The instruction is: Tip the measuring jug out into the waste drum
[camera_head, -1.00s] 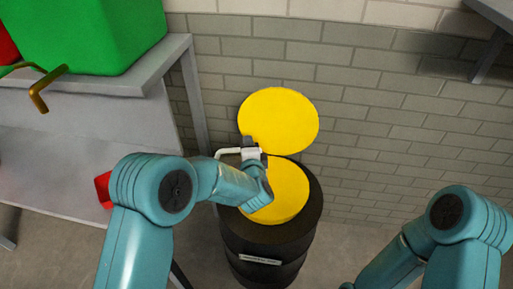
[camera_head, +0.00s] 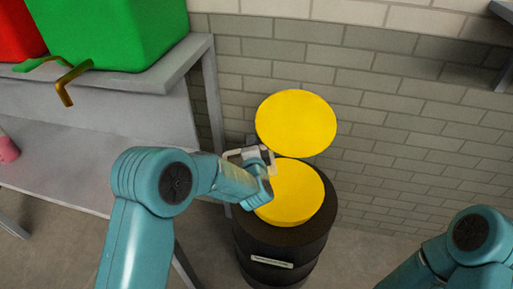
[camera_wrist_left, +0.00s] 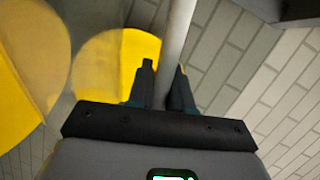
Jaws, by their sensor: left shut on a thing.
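The black waste drum (camera_head: 283,240) stands on the floor right of centre in the head view. Its top shows a yellow round face (camera_head: 293,195), and a second yellow disc (camera_head: 296,123) stands up behind it. My left gripper (camera_head: 257,155) is at the drum's back left edge, shut on a pale bar (camera_head: 234,154). In the left wrist view the bar (camera_wrist_left: 178,40) passes between the fingers (camera_wrist_left: 160,85). I cannot tell what the bar belongs to. I cannot make out the measuring jug for certain. My right gripper is outside the frames; only its arm shows.
A grey bench (camera_head: 180,62) at the left carries a green container (camera_head: 115,30) with a brown bent spout (camera_head: 68,82) and a red one (camera_head: 18,32). A pink object (camera_head: 7,149) sits on the lower shelf. A brick wall (camera_head: 400,110) stands behind the drum.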

